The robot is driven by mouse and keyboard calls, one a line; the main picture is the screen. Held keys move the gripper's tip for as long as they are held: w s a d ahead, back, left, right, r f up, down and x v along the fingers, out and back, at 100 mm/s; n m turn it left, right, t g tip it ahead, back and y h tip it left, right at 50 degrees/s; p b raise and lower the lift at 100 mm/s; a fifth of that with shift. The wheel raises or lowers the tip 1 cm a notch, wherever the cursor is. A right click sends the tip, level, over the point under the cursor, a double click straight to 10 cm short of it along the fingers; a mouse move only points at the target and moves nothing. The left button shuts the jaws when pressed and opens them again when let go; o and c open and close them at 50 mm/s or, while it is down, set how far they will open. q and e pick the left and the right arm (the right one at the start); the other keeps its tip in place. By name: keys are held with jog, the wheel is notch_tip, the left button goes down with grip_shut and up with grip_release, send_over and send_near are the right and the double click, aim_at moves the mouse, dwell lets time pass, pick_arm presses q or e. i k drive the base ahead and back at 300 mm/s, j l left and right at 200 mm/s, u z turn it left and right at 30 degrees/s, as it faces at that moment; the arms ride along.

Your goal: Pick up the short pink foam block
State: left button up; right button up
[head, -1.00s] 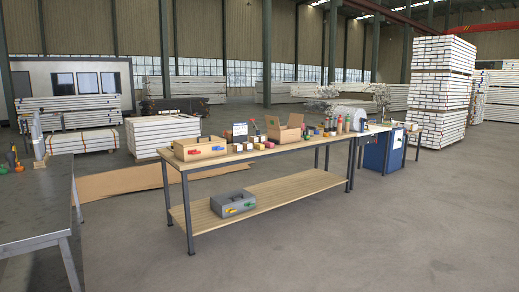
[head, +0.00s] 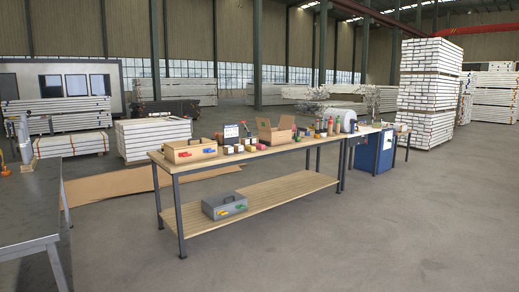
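A small reddish-pink piece (head: 261,147) shows at the right of this row. It is too small to tell whether it is the short pink foam block. Neither of my grippers is in the head view, so their state is hidden.
A grey toolbox (head: 224,206) sits on the lower shelf. A dark metal table (head: 28,215) stands at left. The floor (head: 350,235) in front of the bench is clear.

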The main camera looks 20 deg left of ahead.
aim_at(261, 147)
jog(key=i+u, duration=0.45)
jog(key=i, duration=2.25)
jog(key=i+u, duration=0.15)
jog(key=i, duration=0.9)
jog(key=i+l, duration=0.2)
jog(key=i, duration=0.8)
